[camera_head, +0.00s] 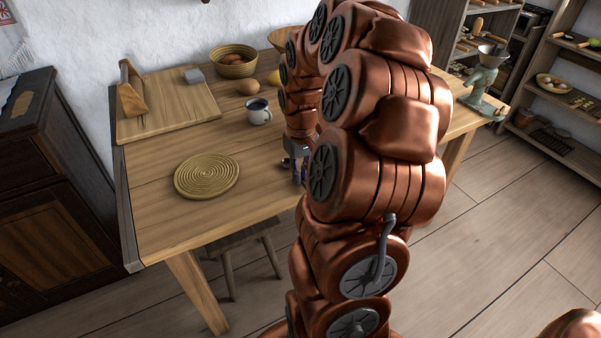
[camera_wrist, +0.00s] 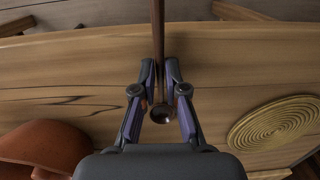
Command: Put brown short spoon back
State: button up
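The brown short spoon (camera_wrist: 158,30) shows in the wrist view as a thin dark handle running up from between my fingers, with a small rounded bowl (camera_wrist: 162,113) at its lower end. My gripper (camera_wrist: 160,66) has its two fingertips close together on either side of the handle, and it looks shut on it. In the head view my gripper (camera_head: 299,172) is low over the front right part of the wooden table (camera_head: 160,225), mostly hidden by my arm. The spoon cannot be made out clearly there. The gap between spoon and tabletop cannot be judged.
A round woven mat (camera_head: 207,177) lies left of my gripper; it also shows in the wrist view (camera_wrist: 275,122). A mug (camera_head: 258,112), a brown egg-like item (camera_head: 247,88), a basket (camera_head: 234,62) and a cutting board (camera_head: 170,105) stand farther back. A stool (camera_head: 240,238) is below the table.

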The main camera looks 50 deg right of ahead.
jog(key=o, duration=0.5)
jog(key=shift+r, duration=0.1)
jog(key=shift+w+d+r, duration=0.1)
jog(key=shift+r, duration=2.85)
jog(key=shift+w+d+r, duration=0.1)
jog(key=shift+r, duration=2.85)
